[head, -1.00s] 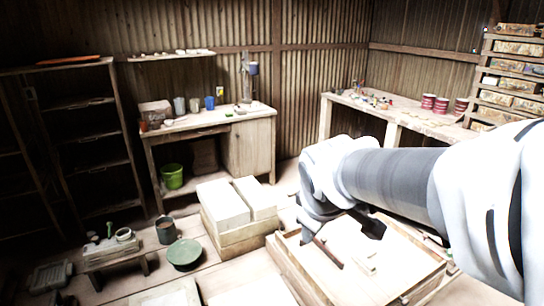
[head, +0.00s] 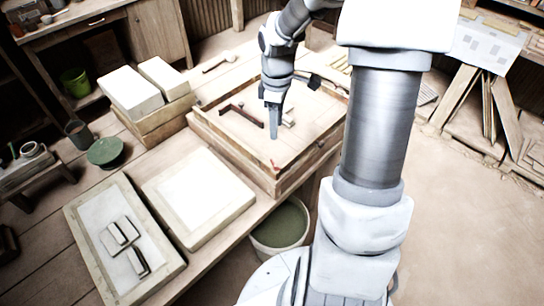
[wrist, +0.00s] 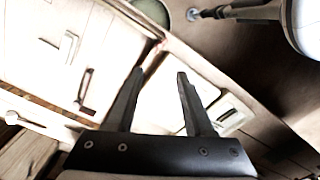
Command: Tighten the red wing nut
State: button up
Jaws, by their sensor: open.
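A small red spot, likely the red wing nut (head: 274,162), shows at the near edge of the wooden frame (head: 225,143). It is too small to make out its shape. A reddish spot also shows in the wrist view (wrist: 160,46), just beyond my fingertips and between them. My gripper (head: 273,134) points down over the near part of the frame, close to the red spot. In the wrist view my gripper (wrist: 160,73) has its two fingers apart with nothing between them.
A dark angled bar (head: 240,114) and small blocks (head: 288,120) lie on the frame's board. A pale slab (head: 197,195) and a tray with small blocks (head: 88,208) lie to the left. A bucket (head: 282,224) stands below the near edge.

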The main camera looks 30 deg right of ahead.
aim_at(276, 166)
notch_tip(276, 166, down, 16)
jog(key=shift+a+f+b, duration=0.1)
jog(key=shift+b, duration=0.45)
jog(key=shift+c, duration=0.3)
grip_shut()
